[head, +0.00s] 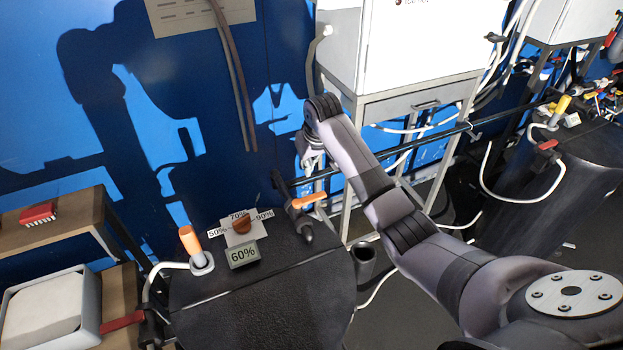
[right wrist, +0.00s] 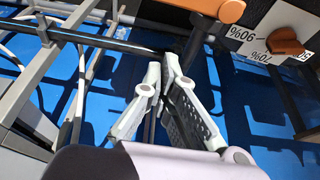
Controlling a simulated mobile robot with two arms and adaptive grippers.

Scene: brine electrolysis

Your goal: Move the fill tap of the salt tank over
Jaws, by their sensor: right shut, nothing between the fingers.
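The dark salt tank (head: 260,310) stands at the lower middle of the head view. The fill tap, with its orange handle (head: 309,200) and dark spout, sits on a dark pipe at the tank's back right edge. The handle points to the right. In the right wrist view an orange piece that looks like this handle (right wrist: 203,6) shows at the top edge. My right gripper (head: 308,160) is above and behind the tap, partly hidden by its own wrist. Its fingertips (right wrist: 166,68) are together and empty, apart from the handle. My left gripper is out of view.
On the tank are a 60% display (head: 243,254), a brown dial (head: 242,224) with percent labels, and an orange-handled piece (head: 190,240) on a white hose. A dark pipe (head: 425,144) runs behind, past a metal-framed white cabinet (head: 415,50). A blue wall stands close behind.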

